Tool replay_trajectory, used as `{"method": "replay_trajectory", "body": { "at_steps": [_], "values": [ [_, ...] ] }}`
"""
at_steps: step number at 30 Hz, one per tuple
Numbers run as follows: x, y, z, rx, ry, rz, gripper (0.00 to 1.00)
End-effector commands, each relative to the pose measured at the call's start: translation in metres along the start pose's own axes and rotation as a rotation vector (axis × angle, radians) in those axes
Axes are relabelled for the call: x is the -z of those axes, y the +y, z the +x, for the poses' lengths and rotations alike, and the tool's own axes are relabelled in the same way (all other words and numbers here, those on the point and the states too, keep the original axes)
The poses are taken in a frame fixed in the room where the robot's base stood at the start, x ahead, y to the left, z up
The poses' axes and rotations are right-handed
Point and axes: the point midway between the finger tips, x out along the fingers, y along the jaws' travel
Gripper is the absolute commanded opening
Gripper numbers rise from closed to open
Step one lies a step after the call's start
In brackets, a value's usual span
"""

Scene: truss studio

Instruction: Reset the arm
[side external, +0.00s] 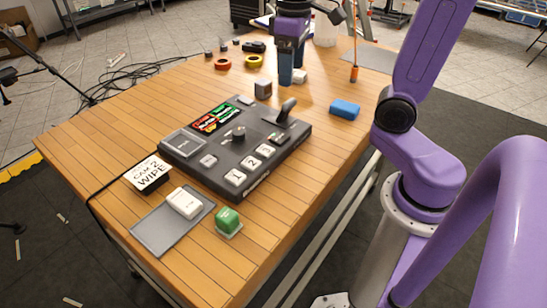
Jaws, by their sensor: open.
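My gripper (291,68) points down over the far part of the wooden table (330,130), at the top middle of the side view. Its jaws are open, and I see nothing held between them. A small white block (301,76) is right beside the fingertips; I cannot tell whether they touch it. A dark switcher console (215,172) lies nearer, with a T-shaped lever (286,112) at its right, a round black knob (238,134), white numbered buttons (250,165) and a lit red and green screen (215,119).
A grey cube (263,88), blue block (344,109), orange screwdriver (354,72), and red (223,64) and yellow (254,61) tape rolls stand around. In front are a cue card (148,174), grey mat (150,230), white switch (184,203) and green button (228,220).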

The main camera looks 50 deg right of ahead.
Motion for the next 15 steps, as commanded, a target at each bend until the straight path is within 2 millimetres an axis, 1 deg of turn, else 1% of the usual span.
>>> {"method": "replay_trajectory", "body": {
  "at_steps": [1,3,8,15],
  "values": [
    [-0.005,-0.009,0.006,0.0,-0.001,-0.044,0.81],
    [-0.01,-0.02,0.013,0.001,0.001,-0.101,0.81],
    [-0.028,-0.045,0.029,0.002,0.005,-0.233,0.81],
    [-0.063,-0.078,0.054,0.006,0.011,-0.431,0.81]
  ]
}}
